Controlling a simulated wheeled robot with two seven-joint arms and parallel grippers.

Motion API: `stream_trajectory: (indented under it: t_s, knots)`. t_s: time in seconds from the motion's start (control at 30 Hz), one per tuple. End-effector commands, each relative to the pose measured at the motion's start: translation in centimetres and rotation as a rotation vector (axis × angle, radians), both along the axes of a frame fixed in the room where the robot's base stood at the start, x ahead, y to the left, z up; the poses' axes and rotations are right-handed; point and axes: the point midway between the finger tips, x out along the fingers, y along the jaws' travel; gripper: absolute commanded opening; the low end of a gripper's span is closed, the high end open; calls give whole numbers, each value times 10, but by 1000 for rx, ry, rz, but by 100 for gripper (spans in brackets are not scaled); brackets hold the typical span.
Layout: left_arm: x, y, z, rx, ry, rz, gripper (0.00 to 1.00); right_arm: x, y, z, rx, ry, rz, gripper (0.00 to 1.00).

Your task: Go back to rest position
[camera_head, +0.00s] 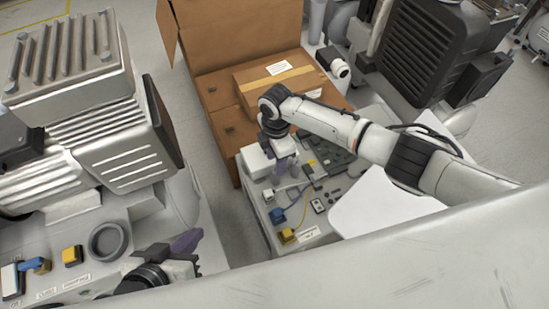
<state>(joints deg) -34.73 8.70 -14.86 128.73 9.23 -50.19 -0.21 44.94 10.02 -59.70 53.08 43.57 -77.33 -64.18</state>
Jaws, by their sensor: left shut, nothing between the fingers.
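My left gripper (187,241) shows at the lower left, beside the right edge of the left machine's base. Its dark wrist is at the bottom of the view, its fingers look shut, and nothing shows between them. My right arm reaches in from the right and bends down at its wrist. My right gripper (281,167) points down over the small workbench (262,205), beside a white box (257,160). Its fingertips are small and partly hidden, so I cannot tell whether they are open or shut.
A compressor (75,75) stands at the left, with a grey ring (108,240) and a yellow block (72,256) on its base. Cardboard boxes (240,45) are behind the bench. A dark-finned machine (425,50) stands at upper right. Bare floor (222,195) lies between base and bench.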

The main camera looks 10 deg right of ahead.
Motion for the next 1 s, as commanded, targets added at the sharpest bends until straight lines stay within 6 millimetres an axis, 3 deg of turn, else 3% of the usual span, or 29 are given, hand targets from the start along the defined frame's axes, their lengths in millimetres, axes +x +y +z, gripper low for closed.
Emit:
stream_trajectory:
  t_s: [0.63, 0.77, 0.83, 1.0]
  knots:
    - [0, 0, 1, 0, 0, 0, 0, -7, 6, -3, 11, 5, -5, 37]
    - [0, 0, 1, 0, 0, 0, 0, -38, 34, -11, 71, 19, -45, 37]
    - [0, 0, 1, 0, 0, 0, 0, -63, 54, -13, 119, 27, -95, 37]
    - [0, 0, 1, 0, 0, 0, 0, -116, 85, -4, 238, 29, -303, 37]
